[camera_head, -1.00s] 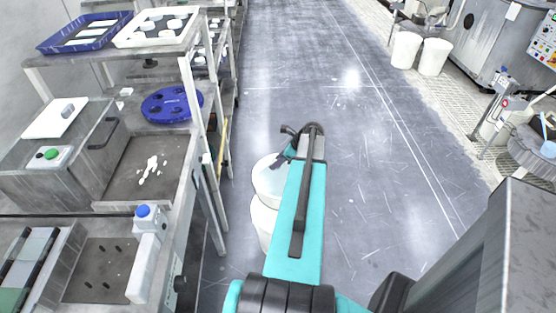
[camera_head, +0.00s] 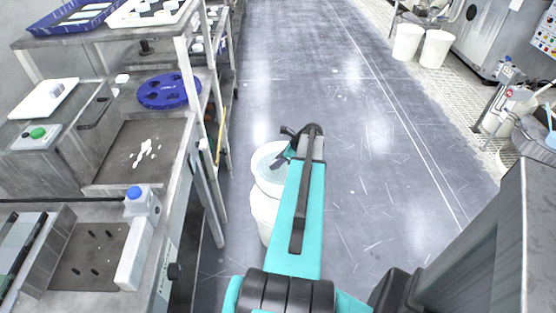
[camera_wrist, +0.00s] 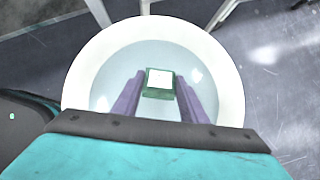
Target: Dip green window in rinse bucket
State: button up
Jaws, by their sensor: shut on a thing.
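The green window, a small green frame with a pale square centre (camera_wrist: 160,79), is held between the two purple fingers of my gripper (camera_wrist: 158,94). The rinse bucket, white and round with clear liquid inside, surrounds the window and fingertips in the wrist view (camera_wrist: 84,72). I cannot tell whether the window touches the liquid. In the head view the bucket (camera_head: 255,163) stands on the floor left of my teal arm, which hides its right side. My gripper (camera_head: 279,163) is over or in its mouth there, and the window is not discernible.
A steel bench and shelf (camera_head: 187,75) stand close on the left, with a blue disc (camera_head: 168,91) and a blue button box (camera_head: 141,203). Open floor (camera_head: 350,150) lies ahead and right. Two white bins (camera_head: 435,49) stand at the far right.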

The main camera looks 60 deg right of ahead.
notch_tip(320, 180, down, 6)
jog(key=b, duration=0.3)
jog(key=shift+r+b, duration=0.25)
jog(key=shift+b, duration=0.05)
jog(key=shift+f, duration=0.2)
dwell(0.7)
jog(key=shift+r+p, duration=0.3)
jog(key=shift+p, duration=0.4)
dwell(1.3)
notch_tip(320, 180, up, 19)
jog(key=p, duration=1.3)
dwell(0.9)
jog(key=shift+f, duration=0.1)
dwell(0.8)
